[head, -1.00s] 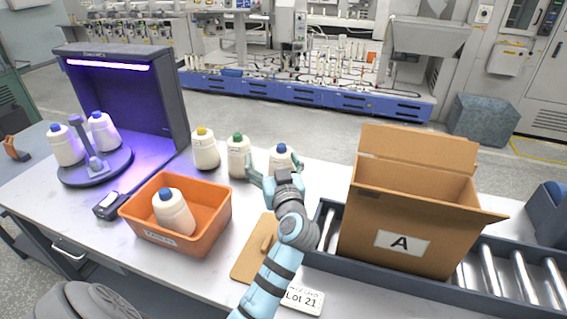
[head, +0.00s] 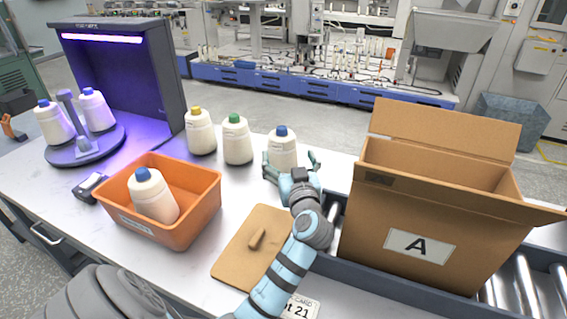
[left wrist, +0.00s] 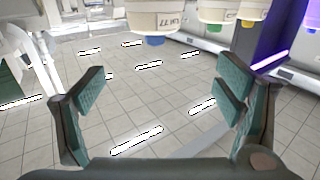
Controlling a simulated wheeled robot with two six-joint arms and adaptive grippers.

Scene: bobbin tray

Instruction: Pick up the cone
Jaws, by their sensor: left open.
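Several white cones with coloured tips stand about. A blue-tipped cone (head: 283,150) stands upright on the table at the right end of a row, beside a green-tipped cone (head: 237,143) and a yellow-tipped cone (head: 200,134). My left gripper (head: 291,166) is open and empty, in front of the blue-tipped cone, with fingers spread towards its two sides. In the left wrist view, this blue-tipped cone (left wrist: 153,22) appears inverted at the top, beyond the open left gripper (left wrist: 160,82). Contact cannot be told. My right gripper is not in view.
An orange bin (head: 205,207) holds another blue-tipped cone (head: 153,197). Two cones stand on a turntable (head: 62,157) by the lit hood (head: 175,80). A cardboard box marked A (head: 375,240) stands on rollers at right. A brown board (head: 235,262) lies in front.

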